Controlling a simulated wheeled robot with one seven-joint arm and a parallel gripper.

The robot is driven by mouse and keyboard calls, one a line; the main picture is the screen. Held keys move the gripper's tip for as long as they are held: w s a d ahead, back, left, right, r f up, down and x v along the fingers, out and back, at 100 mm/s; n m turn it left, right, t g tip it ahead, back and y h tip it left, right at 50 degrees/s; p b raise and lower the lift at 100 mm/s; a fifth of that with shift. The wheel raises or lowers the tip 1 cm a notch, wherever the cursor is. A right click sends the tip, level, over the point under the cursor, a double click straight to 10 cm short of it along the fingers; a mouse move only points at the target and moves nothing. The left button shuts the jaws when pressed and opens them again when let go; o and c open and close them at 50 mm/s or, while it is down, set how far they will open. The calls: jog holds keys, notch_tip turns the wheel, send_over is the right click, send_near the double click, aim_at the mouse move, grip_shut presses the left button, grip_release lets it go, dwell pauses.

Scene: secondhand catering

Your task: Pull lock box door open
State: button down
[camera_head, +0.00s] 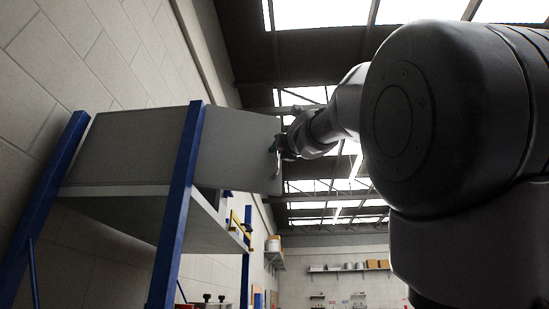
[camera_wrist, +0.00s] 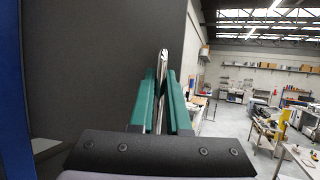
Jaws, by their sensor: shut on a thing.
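The lock box (camera_head: 135,148) is a grey box on a raised shelf at the left of the head view. Its flat grey door (camera_head: 238,150) reaches out to the right past the blue post and appears swung out from the box. My gripper (camera_head: 281,150) is at the door's right edge. In the wrist view the door (camera_wrist: 100,70) is a dark panel filling the left and middle. The teal fingers of my gripper (camera_wrist: 161,100) are shut on an upright silver handle (camera_wrist: 162,65). The box's inside is hidden in both views.
The blue shelf post (camera_head: 178,205) stands close in front of the box, and a blue post (camera_wrist: 10,90) shows at the wrist view's left edge. The shelf board (camera_head: 120,190) lies under the box. A block wall (camera_head: 90,50) is behind. Workshop benches stand far off at the right.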

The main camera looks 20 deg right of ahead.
jog(key=s+a, duration=0.3)
jog(key=s, duration=0.3)
dwell(0.3)
jog(key=c, duration=0.9)
grip_release()
jog(key=shift+d, duration=0.1)
